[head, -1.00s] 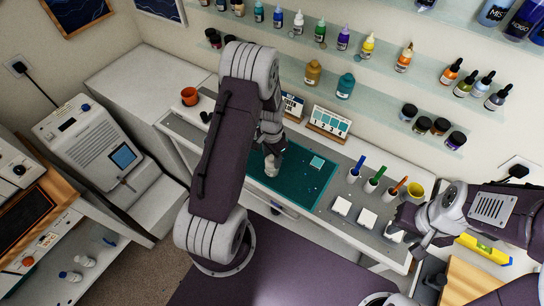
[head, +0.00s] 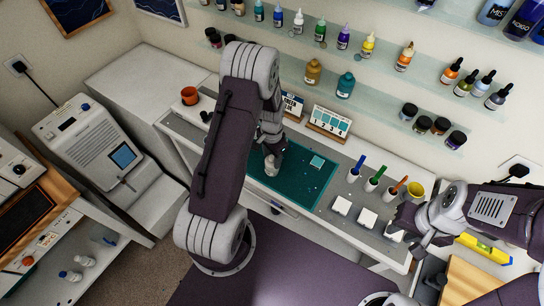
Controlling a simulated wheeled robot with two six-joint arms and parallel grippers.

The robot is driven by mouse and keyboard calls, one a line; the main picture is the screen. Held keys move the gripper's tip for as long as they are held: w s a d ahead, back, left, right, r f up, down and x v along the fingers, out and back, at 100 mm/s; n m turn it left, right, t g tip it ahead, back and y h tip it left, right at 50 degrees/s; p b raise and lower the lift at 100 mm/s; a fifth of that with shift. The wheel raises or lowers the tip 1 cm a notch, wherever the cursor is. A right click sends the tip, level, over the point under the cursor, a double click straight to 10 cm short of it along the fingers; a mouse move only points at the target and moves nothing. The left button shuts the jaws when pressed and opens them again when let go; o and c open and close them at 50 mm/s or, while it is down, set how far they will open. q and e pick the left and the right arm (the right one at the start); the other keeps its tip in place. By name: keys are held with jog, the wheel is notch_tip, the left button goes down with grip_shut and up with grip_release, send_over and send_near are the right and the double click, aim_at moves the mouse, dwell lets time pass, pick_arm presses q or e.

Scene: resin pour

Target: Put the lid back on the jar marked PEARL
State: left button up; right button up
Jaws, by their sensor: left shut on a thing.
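My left gripper (head: 270,153) is low over the teal mat (head: 310,188) and shut on a small pale object (head: 271,170). The arm covers part of it, and I cannot tell if it is a jar or a lid. My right gripper (head: 425,238) is at the right end of the bench by the white tiles; its fingers are too unclear to tell if they are open. Small dark-lidded jars, such as this one (head: 408,112), stand on the lower right shelf. No PEARL marking is readable.
A teal tile (head: 317,162) lies on the mat. White tiles (head: 367,219), pens in holders and a yellow cup (head: 415,190) stand to the right. An orange mug (head: 190,96) is at the left. A numbered card (head: 330,123) stands behind the mat.

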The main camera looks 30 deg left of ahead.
pick_arm(q)
jog(key=o, duration=1.5)
jog(key=shift+o, duration=0.3)
jog(key=o, duration=0.4)
jog(key=shift+r, duration=0.1)
notch_tip(320, 180, up, 7)
jog(key=p, duration=0.6)
grip_shut()
jog(key=shift+f+b, duration=0.3)
jog(key=shift+b, duration=0.05)
